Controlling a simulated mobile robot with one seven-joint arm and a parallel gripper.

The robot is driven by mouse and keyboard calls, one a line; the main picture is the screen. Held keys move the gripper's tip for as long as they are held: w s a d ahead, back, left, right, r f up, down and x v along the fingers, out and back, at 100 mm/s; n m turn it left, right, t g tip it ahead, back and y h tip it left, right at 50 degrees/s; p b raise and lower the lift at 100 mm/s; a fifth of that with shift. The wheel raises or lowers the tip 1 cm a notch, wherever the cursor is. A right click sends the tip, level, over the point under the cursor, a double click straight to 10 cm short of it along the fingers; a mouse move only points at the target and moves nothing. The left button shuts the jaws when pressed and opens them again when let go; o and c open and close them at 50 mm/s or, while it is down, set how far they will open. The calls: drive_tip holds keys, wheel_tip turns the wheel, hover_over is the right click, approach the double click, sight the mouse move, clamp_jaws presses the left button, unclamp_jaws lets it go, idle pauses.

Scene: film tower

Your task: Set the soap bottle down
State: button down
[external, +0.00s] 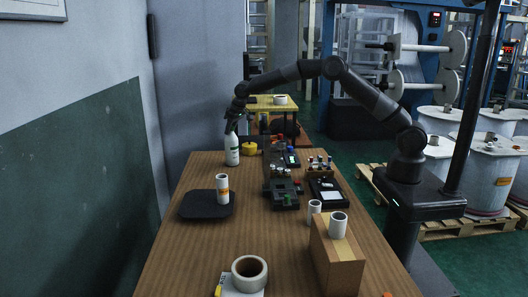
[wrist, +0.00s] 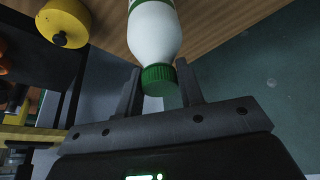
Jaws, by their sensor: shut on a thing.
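The soap bottle (external: 232,150) is white with a green label and stands upright at the far left part of the wooden table (external: 185,240). In the wrist view the bottle (wrist: 154,35) shows its white body and green cap, with the cap between my fingers. My gripper (external: 232,118) reaches down from above and is shut on the bottle at its cap; it also shows in the wrist view (wrist: 160,88). The bottle's base appears at or very close to the table top; I cannot tell whether it touches.
A yellow round object (external: 249,149) is just right of the bottle. A black tray (external: 190,207) with a white cylinder (external: 222,188) lies nearer. Dark devices (external: 284,192) fill the middle right. A wooden block (external: 337,260) stands in front. The wall is close on the left.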

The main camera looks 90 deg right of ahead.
drive_tip(key=c, duration=0.9)
unclamp_jaws()
drive_tip(key=shift+f, duration=0.1)
drive_tip(key=s+a+r+n, duration=0.1)
drive_tip(key=s+a+r, duration=0.55)
drive_tip(key=r, duration=0.35)
drive_tip(key=s+a+r+n, duration=0.1)
drive_tip(key=s+a+r, duration=0.55)
drive_tip(key=r, duration=0.35)
drive_tip(key=s+a+r+n, duration=0.2)
drive_tip(key=s+a+r, duration=0.2)
drive_tip(key=s+a, duration=0.65)
drive_tip(key=s+a+f, duration=0.2)
drive_tip(key=s, duration=0.7)
drive_tip(key=s+a+f+n+t+y, duration=0.1)
drive_tip(key=s+a+f, duration=0.1)
drive_tip(key=s, duration=0.6)
drive_tip(key=s+a+f+n+y, duration=0.1)
drive_tip(key=s+a+f, duration=0.2)
drive_tip(key=s, duration=0.6)
drive_tip(key=shift+s+a+f+t, duration=0.1)
drive_tip(key=shift+s+a+t, duration=0.2)
